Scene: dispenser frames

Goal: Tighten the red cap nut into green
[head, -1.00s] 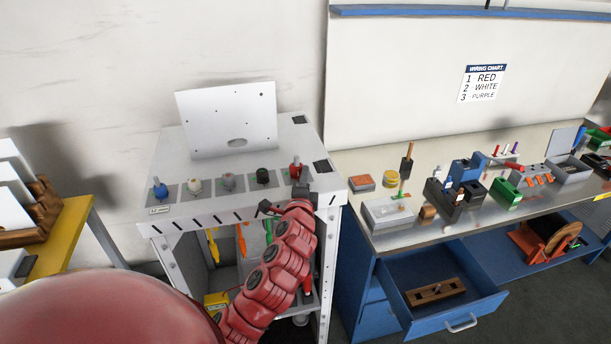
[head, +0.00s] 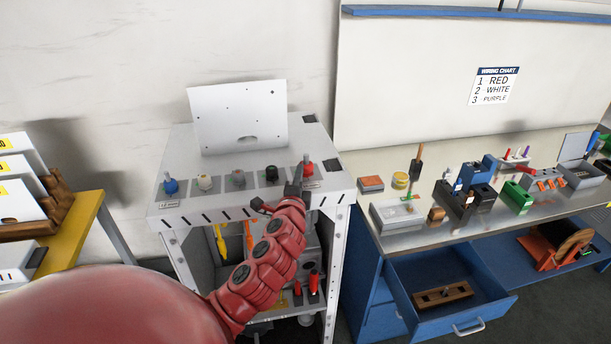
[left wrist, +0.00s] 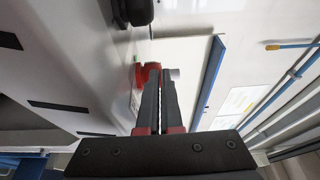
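The red cap nut (head: 308,168) sits on a short upright stud at the right end of the row on the grey stand (head: 215,203). My left gripper (head: 297,180) is right at it, at its near left side. In the left wrist view the red cap nut (left wrist: 140,74) shows at the fingertips, partly hidden behind them, with a grey stud end to its right. The two dark fingers (left wrist: 161,82) lie close together; whether they clasp the nut is hidden. A small green mark (left wrist: 134,57) shows beside the nut. My right gripper is out of view.
A white upright panel (head: 238,115) stands behind. A workbench (head: 400,244) with parts and an open drawer (head: 480,311) is at right.

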